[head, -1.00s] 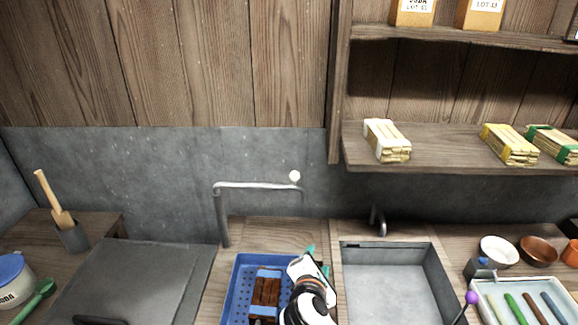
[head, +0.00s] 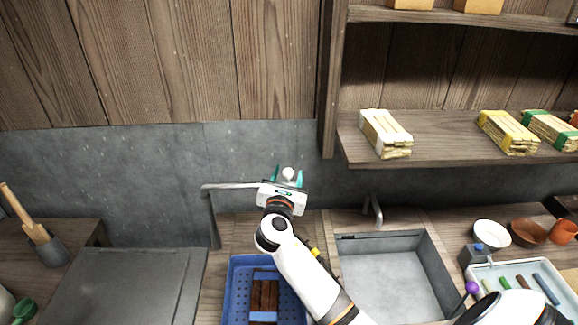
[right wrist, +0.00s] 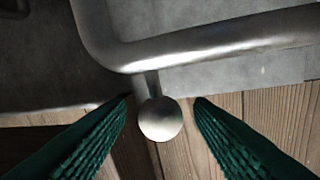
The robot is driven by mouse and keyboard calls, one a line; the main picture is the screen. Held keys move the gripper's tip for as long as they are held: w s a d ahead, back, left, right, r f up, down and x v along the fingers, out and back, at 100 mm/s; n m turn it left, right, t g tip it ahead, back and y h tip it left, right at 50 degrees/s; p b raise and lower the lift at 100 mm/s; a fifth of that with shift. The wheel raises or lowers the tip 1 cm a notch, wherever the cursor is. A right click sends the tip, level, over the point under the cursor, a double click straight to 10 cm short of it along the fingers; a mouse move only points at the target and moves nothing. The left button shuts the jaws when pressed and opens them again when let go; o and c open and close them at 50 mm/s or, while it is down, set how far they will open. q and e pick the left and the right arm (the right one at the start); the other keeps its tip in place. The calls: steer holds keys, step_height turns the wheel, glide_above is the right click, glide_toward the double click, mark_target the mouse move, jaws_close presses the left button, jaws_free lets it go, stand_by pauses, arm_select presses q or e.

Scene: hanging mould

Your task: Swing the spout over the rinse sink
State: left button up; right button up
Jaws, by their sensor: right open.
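The spout (head: 232,186) is a thin grey metal pipe. It rises left of the rinse sink and reaches right over the counter by the blue basket. A pale round knob (head: 289,173) is at its free end. The rinse sink (head: 390,270) is a grey basin to its right, and the spout is not over it. My right gripper (head: 287,176) is open at the free end. In the right wrist view, the knob (right wrist: 160,120) lies between the green fingers (right wrist: 163,100), with gaps both sides; the spout (right wrist: 210,45) bends behind. My left gripper is not in view.
A blue basket (head: 237,285) with brown blocks stands below the spout. A small fixed tap (head: 373,211) is behind the sink. A wooden shelf (head: 440,150) with wrapped bundles hangs above the sink. Bowls and a tool tray (head: 545,268) are at the right.

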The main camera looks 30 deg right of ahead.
steer(key=x, duration=0.2)
steer(key=shift+w+d, duration=0.1)
steer(key=shift+w, duration=0.15)
steer(key=shift+w+d, duration=0.15)
steer(key=shift+d, duration=0.15)
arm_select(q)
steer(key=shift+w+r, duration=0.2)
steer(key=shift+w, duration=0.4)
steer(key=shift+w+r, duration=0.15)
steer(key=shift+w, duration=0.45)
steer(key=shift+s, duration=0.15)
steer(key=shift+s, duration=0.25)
arm_select(e)
jaws_close()
